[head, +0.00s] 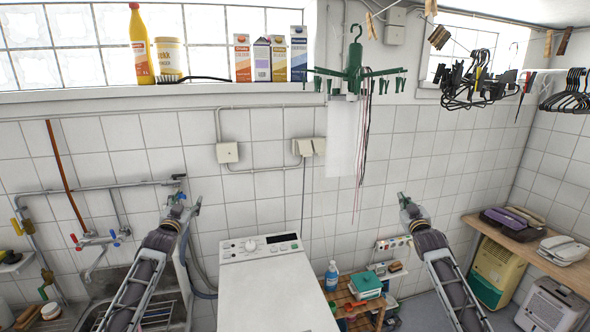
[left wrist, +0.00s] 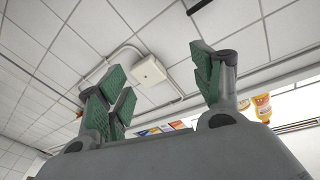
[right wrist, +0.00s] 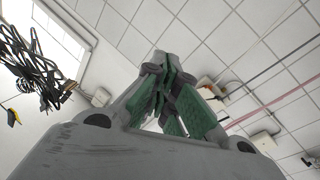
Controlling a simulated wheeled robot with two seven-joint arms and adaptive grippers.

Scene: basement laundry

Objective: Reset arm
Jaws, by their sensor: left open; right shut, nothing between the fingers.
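My left gripper (head: 184,204) is raised in front of the tiled wall, above the sink side and left of the white washing machine. In the left wrist view its green-padded fingers (left wrist: 160,88) stand wide apart with nothing between them. My right gripper (head: 405,203) is raised in front of the wall, right of the machine. In the right wrist view its fingers (right wrist: 168,85) are closed together and hold nothing. Both arms point upward and stand well apart from each other.
A white washing machine (head: 270,290) stands between my arms. A green hanging dryer (head: 354,72) with cords hangs above. A metal sink (head: 150,305) is at left, a wooden shelf (head: 355,300) and a bench (head: 530,245) at right. Bottles and cartons (head: 245,58) line the sill.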

